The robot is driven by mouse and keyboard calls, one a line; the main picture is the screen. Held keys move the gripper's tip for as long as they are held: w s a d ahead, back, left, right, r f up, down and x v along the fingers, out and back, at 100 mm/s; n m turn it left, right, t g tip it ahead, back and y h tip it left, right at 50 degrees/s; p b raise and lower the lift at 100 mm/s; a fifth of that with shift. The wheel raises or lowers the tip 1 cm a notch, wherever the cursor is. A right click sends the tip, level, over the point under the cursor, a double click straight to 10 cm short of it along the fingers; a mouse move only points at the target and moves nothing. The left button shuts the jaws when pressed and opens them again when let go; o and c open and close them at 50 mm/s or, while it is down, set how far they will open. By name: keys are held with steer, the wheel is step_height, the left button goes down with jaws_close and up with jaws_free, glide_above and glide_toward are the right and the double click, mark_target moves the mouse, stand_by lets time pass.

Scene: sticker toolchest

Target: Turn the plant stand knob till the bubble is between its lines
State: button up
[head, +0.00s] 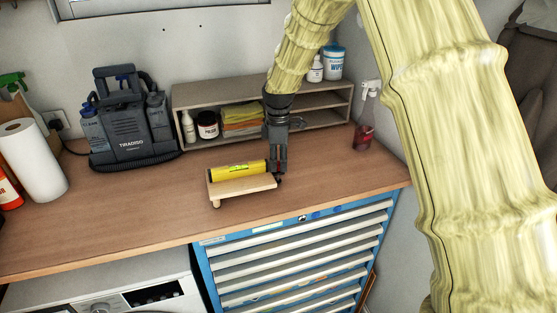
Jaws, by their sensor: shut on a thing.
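The plant stand (243,189) is a small pale wooden board on short feet, on the brown worktop. A yellow spirit level (225,174) lies along its top. The level's vial is a small greenish patch near its middle; the bubble and its lines are too small to make out. My gripper (277,179) points down at the right end of the stand, with its fingers shut on the knob there. The fingers hide the knob. The level's right end is close beside the fingers.
A grey shelf (318,116) with jars, bottles and folded cloths stands behind. A dark carpet cleaner (128,135) and a paper roll (32,160) are at left, a red spray bottle (364,135) at right. The worktop left of the stand is clear. A blue toolchest (213,254) is below.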

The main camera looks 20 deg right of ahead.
mark_target(279, 163)
steer(key=shift+m, duration=0.6)
steer(key=o, duration=1)
step_height(279, 163, up, 12)
stand_by(0.4)
